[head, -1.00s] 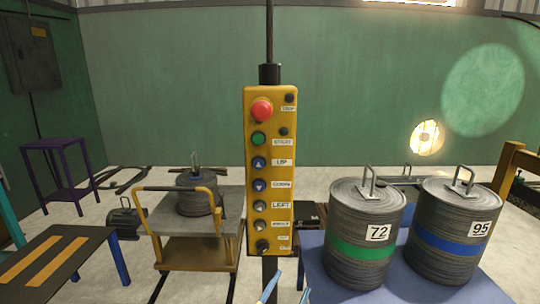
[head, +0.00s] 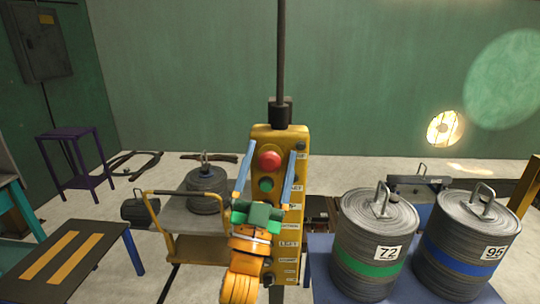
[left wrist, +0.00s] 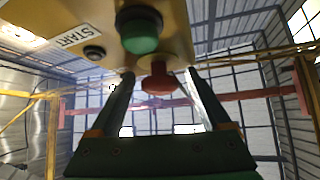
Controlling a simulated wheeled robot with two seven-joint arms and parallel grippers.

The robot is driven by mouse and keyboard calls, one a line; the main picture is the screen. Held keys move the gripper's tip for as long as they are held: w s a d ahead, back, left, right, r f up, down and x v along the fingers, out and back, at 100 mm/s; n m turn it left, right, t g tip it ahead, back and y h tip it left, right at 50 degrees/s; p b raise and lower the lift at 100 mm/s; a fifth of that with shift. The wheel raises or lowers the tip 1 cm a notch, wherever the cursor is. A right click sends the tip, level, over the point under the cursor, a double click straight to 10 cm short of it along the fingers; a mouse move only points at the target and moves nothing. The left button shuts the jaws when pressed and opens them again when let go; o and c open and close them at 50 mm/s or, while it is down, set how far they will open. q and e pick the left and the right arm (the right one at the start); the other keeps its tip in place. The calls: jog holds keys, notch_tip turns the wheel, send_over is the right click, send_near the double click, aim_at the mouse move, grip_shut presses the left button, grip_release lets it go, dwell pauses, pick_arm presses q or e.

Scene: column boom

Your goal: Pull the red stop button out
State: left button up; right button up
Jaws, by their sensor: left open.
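The red stop button (head: 269,160) is at the top of the yellow control pendant (head: 262,133), which hangs from a dark pole. My left gripper (head: 271,148) is raised in front of the pendant, its two blue fingers apart on either side of the red button. In the left wrist view the red button (left wrist: 158,80) shows between the two fingertips (left wrist: 157,75), with a gap on each side. The green start button (head: 266,185) sits just below it and also shows in the left wrist view (left wrist: 139,30). My left gripper hides much of the lower pendant. My right gripper is not in view.
Two ribbed drums, marked 72 (head: 372,245) and 95 (head: 465,245), stand on a blue table at the right. A yellow-handled cart (head: 205,250) with a smaller drum (head: 206,188) is behind at the left. A striped low table (head: 62,262) is at front left.

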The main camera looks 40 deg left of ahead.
pick_arm(q)
jog(key=shift+s+d, duration=0.1)
jog(key=shift+s, duration=0.05)
grip_shut()
jog(key=shift+s+d+f, duration=0.1)
jog(key=shift+s+d, duration=0.15)
jog(key=shift+s, duration=0.1)
grip_release()
jog(key=shift+s, duration=0.15)
